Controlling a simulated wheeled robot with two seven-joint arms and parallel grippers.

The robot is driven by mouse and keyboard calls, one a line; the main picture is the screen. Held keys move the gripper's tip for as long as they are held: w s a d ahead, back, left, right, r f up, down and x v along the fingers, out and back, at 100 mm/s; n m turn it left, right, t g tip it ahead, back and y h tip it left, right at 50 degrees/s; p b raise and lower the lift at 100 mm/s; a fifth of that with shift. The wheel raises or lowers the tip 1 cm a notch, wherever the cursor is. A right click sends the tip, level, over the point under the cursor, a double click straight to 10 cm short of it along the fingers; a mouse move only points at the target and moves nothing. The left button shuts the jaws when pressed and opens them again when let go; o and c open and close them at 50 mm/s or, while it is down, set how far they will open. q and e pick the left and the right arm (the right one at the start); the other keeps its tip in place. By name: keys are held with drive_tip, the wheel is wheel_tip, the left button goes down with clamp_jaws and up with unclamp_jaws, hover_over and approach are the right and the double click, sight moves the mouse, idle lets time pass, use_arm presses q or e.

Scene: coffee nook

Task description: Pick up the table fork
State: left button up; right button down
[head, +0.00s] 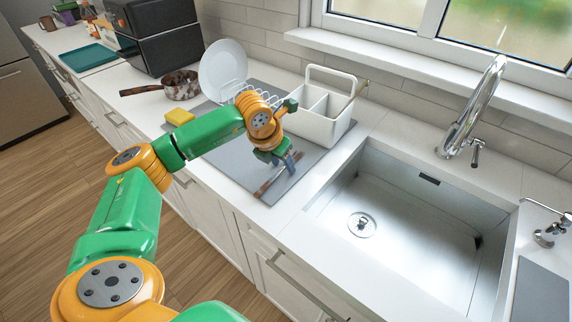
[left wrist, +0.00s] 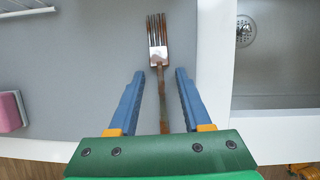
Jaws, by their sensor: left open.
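The table fork lies on the grey mat (head: 222,158) beside the sink. In the left wrist view the fork (left wrist: 157,52) has metal tines pointing away from me and a brown handle running back between my fingers. In the head view its brown handle (head: 264,187) shows near the mat's front edge. My left gripper (left wrist: 158,85) is open, with its blue fingers on either side of the handle and a gap on both sides. It points down over the fork in the head view (head: 290,166). I cannot tell its exact height above the mat. My right gripper is not in view.
A white caddy (head: 313,127) stands just behind my left gripper. A dish rack with a white plate (head: 222,69), a yellow sponge (head: 180,117) and a brown-patterned pan (head: 180,86) are to the left. The sink (head: 410,222) opens to the right.

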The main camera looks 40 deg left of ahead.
use_arm(q)
drive_tip(key=shift+s, duration=0.2)
drive_tip(key=shift+f, duration=0.1)
drive_tip(key=shift+w, duration=0.1)
clamp_jaws()
